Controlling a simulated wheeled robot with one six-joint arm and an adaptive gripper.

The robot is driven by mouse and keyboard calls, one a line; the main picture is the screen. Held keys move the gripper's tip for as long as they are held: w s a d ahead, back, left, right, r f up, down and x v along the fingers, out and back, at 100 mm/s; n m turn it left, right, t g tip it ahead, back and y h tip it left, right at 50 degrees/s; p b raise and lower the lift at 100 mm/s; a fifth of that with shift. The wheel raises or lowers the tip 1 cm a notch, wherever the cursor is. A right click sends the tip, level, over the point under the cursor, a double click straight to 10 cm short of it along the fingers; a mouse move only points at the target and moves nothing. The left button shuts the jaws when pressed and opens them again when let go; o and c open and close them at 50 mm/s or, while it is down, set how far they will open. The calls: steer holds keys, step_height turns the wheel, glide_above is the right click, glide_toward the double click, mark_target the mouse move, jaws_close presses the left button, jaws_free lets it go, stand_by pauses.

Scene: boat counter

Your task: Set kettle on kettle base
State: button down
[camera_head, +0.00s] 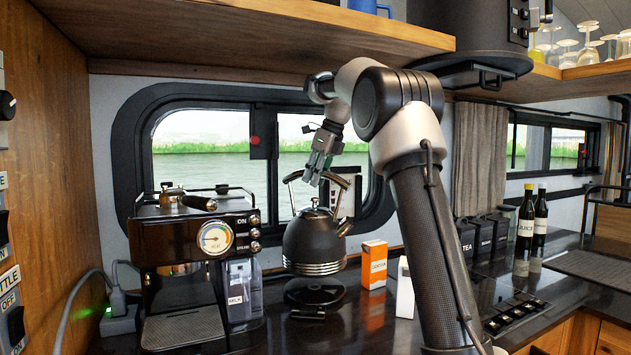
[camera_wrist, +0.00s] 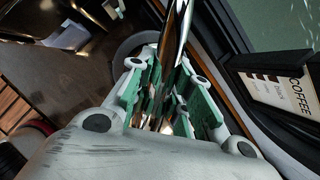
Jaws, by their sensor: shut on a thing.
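The dark kettle (camera_head: 314,241) with a silver band at its bottom hangs upright in the air in the head view. My gripper (camera_head: 317,178) is shut on the top of its curved handle. The round black kettle base (camera_head: 314,293) lies on the counter almost straight below the kettle, with a clear gap between them. In the wrist view my gripper (camera_wrist: 168,100) has its green-padded fingers around the shiny handle (camera_wrist: 178,35). The kettle's body is mostly hidden there.
An orange carton (camera_head: 374,264) and a white carton (camera_head: 405,290) stand on the right. A wooden shelf (camera_head: 260,38) hangs above. Two bottles (camera_head: 533,230) stand farther right.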

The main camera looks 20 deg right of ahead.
mark_target(315, 199)
steer(key=shift+f, duration=3.35)
steer(key=c, duration=1.6)
jaws_free()
steer(key=shift+o, duration=0.2)
steer(key=shift+f, duration=0.2)
steer(key=shift+v, duration=5.15)
steer(key=shift+s+r, duration=0.15)
steer(key=shift+r, duration=0.3)
steer(key=shift+s, duration=0.1)
